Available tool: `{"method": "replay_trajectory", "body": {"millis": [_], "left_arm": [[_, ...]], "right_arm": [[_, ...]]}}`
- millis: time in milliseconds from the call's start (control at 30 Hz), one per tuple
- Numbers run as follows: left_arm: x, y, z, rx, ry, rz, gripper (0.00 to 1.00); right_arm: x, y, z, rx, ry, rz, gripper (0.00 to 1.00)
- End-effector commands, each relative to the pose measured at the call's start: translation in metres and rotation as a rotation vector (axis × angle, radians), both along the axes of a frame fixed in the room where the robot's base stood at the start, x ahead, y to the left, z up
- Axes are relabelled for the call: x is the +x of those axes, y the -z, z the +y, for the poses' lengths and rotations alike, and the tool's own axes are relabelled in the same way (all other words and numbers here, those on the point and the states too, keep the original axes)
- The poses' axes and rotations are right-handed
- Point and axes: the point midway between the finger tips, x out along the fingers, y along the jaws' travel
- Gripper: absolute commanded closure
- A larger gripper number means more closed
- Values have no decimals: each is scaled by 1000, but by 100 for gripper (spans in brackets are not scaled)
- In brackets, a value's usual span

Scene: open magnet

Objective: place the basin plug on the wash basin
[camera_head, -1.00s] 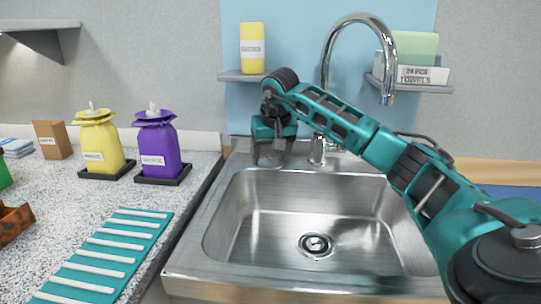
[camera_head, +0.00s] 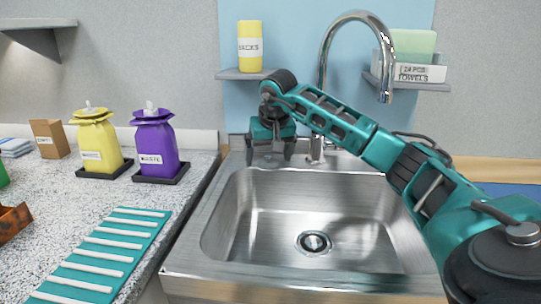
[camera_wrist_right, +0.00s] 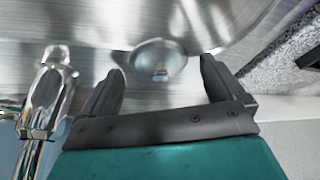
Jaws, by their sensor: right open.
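The steel wash basin (camera_head: 230,226) fills the middle of the head view, with its round drain (camera_head: 313,243) in the floor of the bowl. A round metal basin plug with a small knob (camera_wrist_right: 158,60) sits on the basin's steel surface in the right wrist view. My right gripper (camera_head: 268,158) points down over the basin's back left rim. In the wrist view my right gripper (camera_wrist_right: 162,68) is open, with one finger on each side of the plug and apparent gaps between. My left gripper is not in view.
The chrome faucet (camera_head: 321,90) stands close to the right of my right gripper. The counter (camera_head: 100,205) at left holds a yellow bag (camera_head: 96,145), a purple bag (camera_head: 155,147) and a teal ribbed mat (camera_head: 105,255). Two small shelves hang behind the basin.

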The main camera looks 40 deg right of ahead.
Motion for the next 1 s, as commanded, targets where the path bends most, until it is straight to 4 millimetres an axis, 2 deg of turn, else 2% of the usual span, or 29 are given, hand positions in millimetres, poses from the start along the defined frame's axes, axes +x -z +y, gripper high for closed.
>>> {"method": "replay_trajectory", "body": {"millis": [167, 267, 333, 800, 1000], "left_arm": [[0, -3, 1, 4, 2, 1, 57], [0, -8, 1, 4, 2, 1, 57], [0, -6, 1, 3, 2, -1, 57], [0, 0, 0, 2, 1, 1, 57], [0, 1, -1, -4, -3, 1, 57]], "right_arm": [[-3, -18, 2, 0, -1, -4, 4], [-10, -38, 5, -2, 0, -6, 4], [-21, -32, 10, -3, -2, 1, 4], [-90, -31, 49, -4, -1, 1, 4], [-109, -31, 60, -1, 0, 0, 4]]}}
